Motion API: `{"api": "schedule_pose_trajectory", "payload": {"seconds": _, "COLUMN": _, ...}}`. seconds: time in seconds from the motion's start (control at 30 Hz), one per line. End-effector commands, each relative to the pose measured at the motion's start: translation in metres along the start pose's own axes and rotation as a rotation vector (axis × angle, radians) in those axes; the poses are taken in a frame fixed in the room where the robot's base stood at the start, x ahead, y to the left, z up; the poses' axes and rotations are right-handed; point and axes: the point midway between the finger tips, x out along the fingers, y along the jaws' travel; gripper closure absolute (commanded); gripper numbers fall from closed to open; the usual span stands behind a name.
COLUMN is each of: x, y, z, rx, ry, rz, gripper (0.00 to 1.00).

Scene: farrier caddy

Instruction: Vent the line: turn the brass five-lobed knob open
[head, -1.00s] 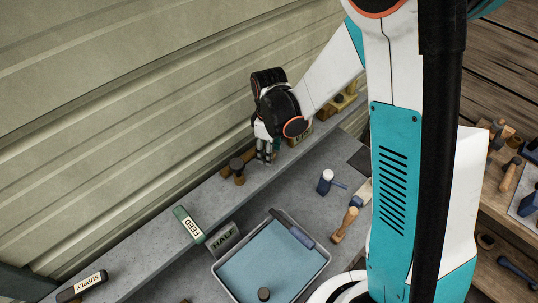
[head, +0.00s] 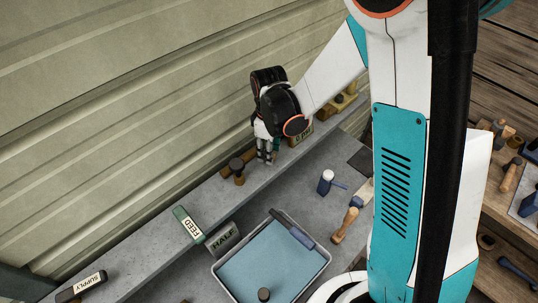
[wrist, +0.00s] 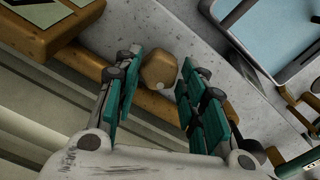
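In the wrist view, a rounded, tan-brown lobed knob (wrist: 158,70) sits between the tips of my gripper (wrist: 160,80); it looks like the brass knob. The two teal-padded fingers are spread, one on each side of it. I cannot tell whether either pad touches it. Its lobes cannot be counted clearly from here. In the head view, my gripper (head: 267,158) points down at the grey ledge along the wall, and its fingers hide the knob.
A dark-topped brown fitting (head: 238,172) stands close left of my gripper. A partly covered sign (head: 303,136) is close right. FEED (head: 190,226), HALF (head: 223,240) and SUPPLY (head: 82,286) labels lie further left. A blue-lined tray (head: 325,262) and several tools are on the bench below.

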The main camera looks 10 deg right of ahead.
Motion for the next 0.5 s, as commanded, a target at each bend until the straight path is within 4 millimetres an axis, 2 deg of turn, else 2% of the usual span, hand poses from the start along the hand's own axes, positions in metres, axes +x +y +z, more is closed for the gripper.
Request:
{"api": "schedule_pose_trajectory", "payload": {"seconds": 0.03, "x": 0.0053, "y": 0.0002, "z": -0.0002, "rx": 0.0, "ry": 0.0, "rz": 0.0, "gripper": 0.52}}
{"api": "schedule_pose_trajectory", "payload": {"seconds": 0.3, "x": 0.0062, "y": 0.0004, "z": -0.0002, "rx": 0.0, "ry": 0.0, "rz": 0.001, "gripper": 0.52}}
{"api": "schedule_pose_trajectory", "payload": {"seconds": 0.5, "x": 0.0013, "y": 0.0004, "z": -0.0001, "rx": 0.0, "ry": 0.0, "rz": 0.001, "gripper": 0.52}}
